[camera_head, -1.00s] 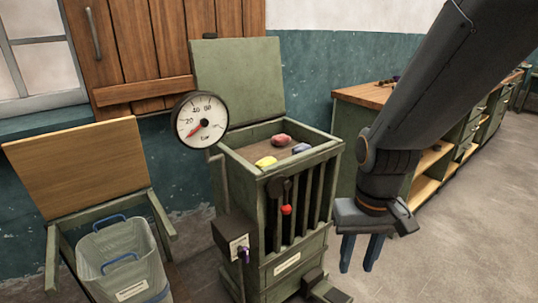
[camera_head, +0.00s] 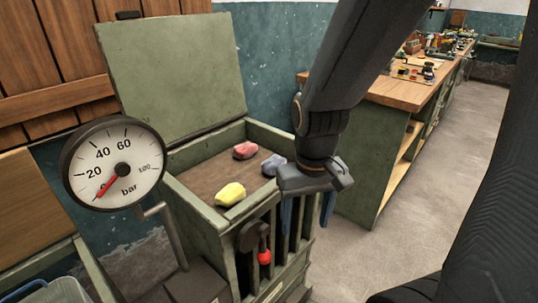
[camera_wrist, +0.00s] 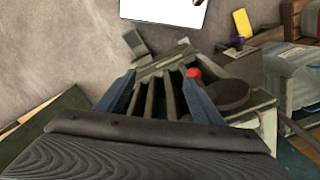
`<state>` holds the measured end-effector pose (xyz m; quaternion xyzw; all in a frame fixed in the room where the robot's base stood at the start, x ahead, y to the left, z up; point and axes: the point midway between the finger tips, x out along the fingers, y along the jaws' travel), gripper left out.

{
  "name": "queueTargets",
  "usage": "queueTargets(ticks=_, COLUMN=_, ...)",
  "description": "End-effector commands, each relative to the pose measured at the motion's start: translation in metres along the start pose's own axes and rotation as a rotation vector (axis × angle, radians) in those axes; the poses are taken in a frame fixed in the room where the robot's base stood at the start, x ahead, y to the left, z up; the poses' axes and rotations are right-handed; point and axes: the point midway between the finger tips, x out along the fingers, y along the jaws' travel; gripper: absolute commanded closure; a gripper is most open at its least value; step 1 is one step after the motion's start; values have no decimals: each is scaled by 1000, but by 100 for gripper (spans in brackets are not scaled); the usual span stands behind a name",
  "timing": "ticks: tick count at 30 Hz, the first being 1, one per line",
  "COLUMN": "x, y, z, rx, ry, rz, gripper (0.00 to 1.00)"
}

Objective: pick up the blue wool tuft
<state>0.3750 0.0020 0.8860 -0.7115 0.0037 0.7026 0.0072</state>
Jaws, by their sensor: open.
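The blue wool tuft (camera_head: 273,165) lies in the open top tray of the green slatted box (camera_head: 180,200), toward its right side. A red tuft (camera_head: 245,150) lies behind it and a yellow tuft (camera_head: 230,194) nearer the front left. My gripper (camera_head: 306,211) is open, its blue fingers pointing down at the box's front right corner, to the right of the blue tuft and apart from it. My wrist partly covers that corner. In the wrist view, the open fingers (camera_wrist: 160,88) frame the slats, with nothing seen between their tips but the box; no tuft shows there.
A raised green lid (camera_head: 175,75) stands behind the tray. A pressure gauge (camera_head: 113,163) on a bent pipe stands at the left. A red-knobbed lever (camera_head: 264,257) is on the slatted front. A workbench (camera_head: 400,90) with tools runs along the right; bare floor lies beside it.

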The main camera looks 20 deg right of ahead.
Motion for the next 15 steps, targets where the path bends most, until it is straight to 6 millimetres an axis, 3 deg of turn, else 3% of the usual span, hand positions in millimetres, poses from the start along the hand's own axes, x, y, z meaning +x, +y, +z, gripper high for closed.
queueTargets(ticks=10, x=-57, y=1, z=-49, rx=79, ry=128, rz=-8, gripper=34)
queueTargets(ticks=15, x=-57, y=2, z=-101, rx=253, ry=75, rz=-26, gripper=34)
